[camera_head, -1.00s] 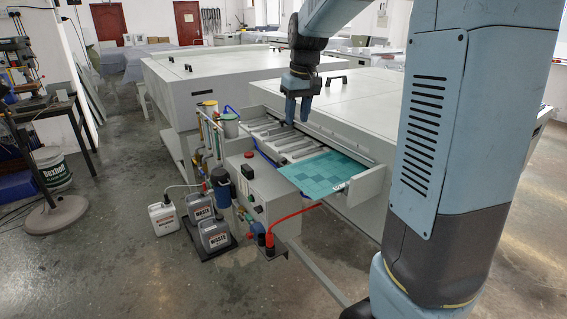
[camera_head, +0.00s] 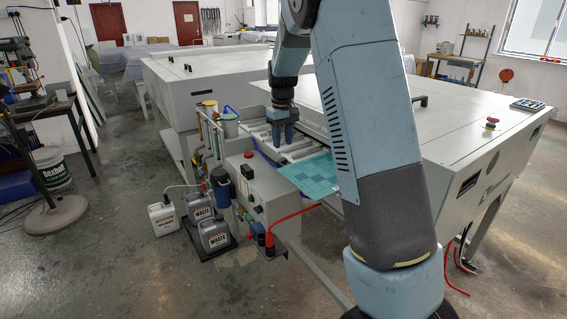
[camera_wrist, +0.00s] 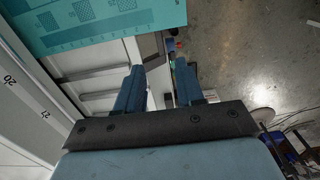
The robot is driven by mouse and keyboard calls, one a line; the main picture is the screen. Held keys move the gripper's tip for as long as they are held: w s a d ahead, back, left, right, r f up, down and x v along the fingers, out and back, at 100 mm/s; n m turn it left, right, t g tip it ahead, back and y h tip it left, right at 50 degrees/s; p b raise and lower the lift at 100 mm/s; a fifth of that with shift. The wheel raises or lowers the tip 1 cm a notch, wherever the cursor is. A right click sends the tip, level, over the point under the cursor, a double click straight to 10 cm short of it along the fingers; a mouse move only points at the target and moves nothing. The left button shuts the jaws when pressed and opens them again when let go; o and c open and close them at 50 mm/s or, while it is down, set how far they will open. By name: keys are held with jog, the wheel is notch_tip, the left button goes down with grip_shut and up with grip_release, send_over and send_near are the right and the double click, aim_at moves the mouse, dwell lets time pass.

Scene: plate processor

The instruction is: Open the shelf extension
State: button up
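The shelf extension (camera_head: 293,150) is a pale grey tray with slats or rollers, jutting from the front of the plate processor. A teal patterned plate (camera_head: 317,178) lies on its near part; it also shows at the top left of the wrist view (camera_wrist: 95,18). My gripper (camera_head: 282,144) points down at the shelf's outer side, near its far end. In the wrist view my gripper (camera_wrist: 160,80) has two blue fingers apart with nothing held between them. The shelf's outer edge passes below or between them; contact cannot be told. My arm hides the shelf's near end.
The processor (camera_head: 430,115) stands behind the shelf. A grey control box (camera_head: 262,190) with a red hose, pipes and filters is in front of it. Waste canisters (camera_head: 215,233) stand on the floor. Open floor lies at the front left.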

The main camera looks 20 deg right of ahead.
aim_at(283, 165)
notch_tip(283, 165, down, 9)
dwell(0.4)
jog(key=shift+c, duration=0.3)
grip_shut()
dwell(1.1)
